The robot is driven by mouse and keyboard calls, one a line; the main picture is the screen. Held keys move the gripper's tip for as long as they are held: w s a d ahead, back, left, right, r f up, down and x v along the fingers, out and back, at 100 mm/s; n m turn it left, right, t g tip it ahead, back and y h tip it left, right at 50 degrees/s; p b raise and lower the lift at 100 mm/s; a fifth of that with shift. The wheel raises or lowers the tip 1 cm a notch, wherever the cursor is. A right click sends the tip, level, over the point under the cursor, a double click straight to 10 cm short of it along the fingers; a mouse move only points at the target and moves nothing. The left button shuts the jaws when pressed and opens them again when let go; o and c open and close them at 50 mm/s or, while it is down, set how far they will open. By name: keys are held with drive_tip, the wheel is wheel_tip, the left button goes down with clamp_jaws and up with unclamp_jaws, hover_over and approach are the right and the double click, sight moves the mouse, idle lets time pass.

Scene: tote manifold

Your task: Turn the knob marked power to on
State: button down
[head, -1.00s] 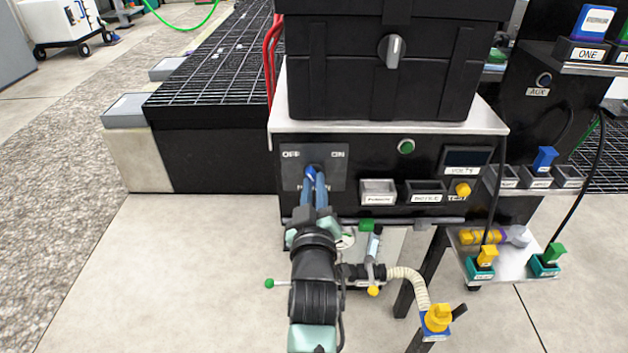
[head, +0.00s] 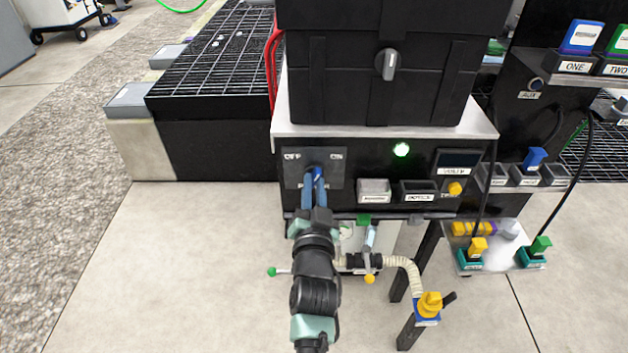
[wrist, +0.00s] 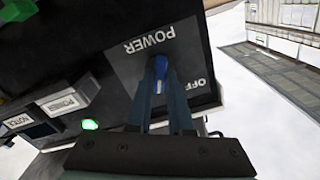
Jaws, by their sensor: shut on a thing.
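The power knob is a small blue knob (wrist: 160,66) on a dark grey plate (head: 332,172) marked OFF and ON, on the front of the black control panel. The wrist view shows the word POWER on the plate (wrist: 125,75). My gripper (head: 314,178) is at the knob with its two blue fingers, and it is shut on the knob; the fingertips also show in the wrist view (wrist: 161,75). The fingers hide most of the knob, so its pointing direction is hard to read. A green lamp (head: 401,149) right of the plate is brightly lit, also in the wrist view (wrist: 90,124).
A black case (head: 440,80) with a grey knob (head: 387,64) sits on the panel's top. Below are a hose (head: 408,272) and a yellow-handled valve (head: 430,304). The floor at left is clear.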

drive_tip(key=shift+m+p, duration=0.55)
drive_tip(key=shift+m, duration=1.35)
drive_tip(key=c, duration=0.8)
unclamp_jaws()
drive_tip(key=shift+s, duration=0.15)
drive_tip(key=s+p, duration=0.7)
drive_tip(key=s, duration=0.5)
drive_tip(key=shift+s, duration=0.35)
